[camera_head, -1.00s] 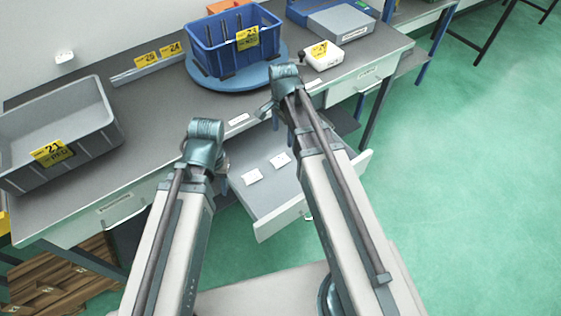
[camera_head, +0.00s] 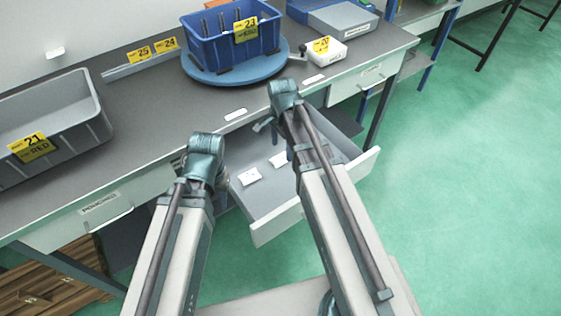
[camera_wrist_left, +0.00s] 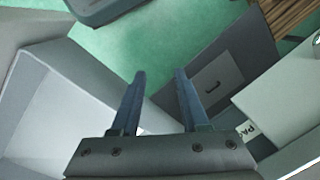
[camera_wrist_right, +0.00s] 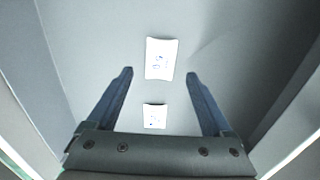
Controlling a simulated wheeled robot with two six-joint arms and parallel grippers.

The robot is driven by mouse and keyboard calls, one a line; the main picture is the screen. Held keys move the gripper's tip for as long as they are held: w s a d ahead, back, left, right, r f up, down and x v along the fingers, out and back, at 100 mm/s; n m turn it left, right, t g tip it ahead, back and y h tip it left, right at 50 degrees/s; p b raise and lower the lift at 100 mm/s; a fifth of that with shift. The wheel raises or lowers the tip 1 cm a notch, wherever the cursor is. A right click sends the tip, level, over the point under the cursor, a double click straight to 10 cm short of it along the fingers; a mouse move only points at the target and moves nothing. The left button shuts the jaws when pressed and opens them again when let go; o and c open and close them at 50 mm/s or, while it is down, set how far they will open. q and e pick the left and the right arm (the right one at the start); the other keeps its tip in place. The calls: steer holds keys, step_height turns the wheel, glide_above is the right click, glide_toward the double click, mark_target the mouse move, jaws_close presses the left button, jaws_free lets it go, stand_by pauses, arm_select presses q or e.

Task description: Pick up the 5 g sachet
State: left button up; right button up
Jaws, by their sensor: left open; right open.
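Two white sachets lie flat and apart on the floor of the open drawer (camera_head: 264,217): a left sachet (camera_head: 249,176) and a right sachet (camera_head: 278,160). The right wrist view shows a larger-looking sachet (camera_wrist_right: 161,58) and a smaller-looking one (camera_wrist_right: 155,116). Their printing is too blurred to read surely. My right gripper (camera_wrist_right: 160,72) is open and empty, pointing down into the drawer, with both sachets showing between its fingers. My left gripper (camera_wrist_left: 160,73) is open and empty, by the drawer's left side. In the head view the wrists hide most of both grippers.
The bench holds a grey bin (camera_head: 75,150), a blue crate (camera_head: 214,48) on a round blue turntable (camera_head: 190,72), a white box (camera_head: 325,53) and a grey case (camera_head: 343,20). The drawer walls stand around the right gripper.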

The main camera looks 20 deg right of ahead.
mark_target(280, 158)
steer(key=f+b, duration=0.2)
steer(key=f, duration=0.1)
steer(key=f+b, duration=0.1)
steer(key=shift+a+f+b, duration=0.2)
steer(key=shift+a+b, duration=0.05)
steer(key=shift+b, duration=0.05)
steer(key=shift+r, duration=0.1)
jaws_close()
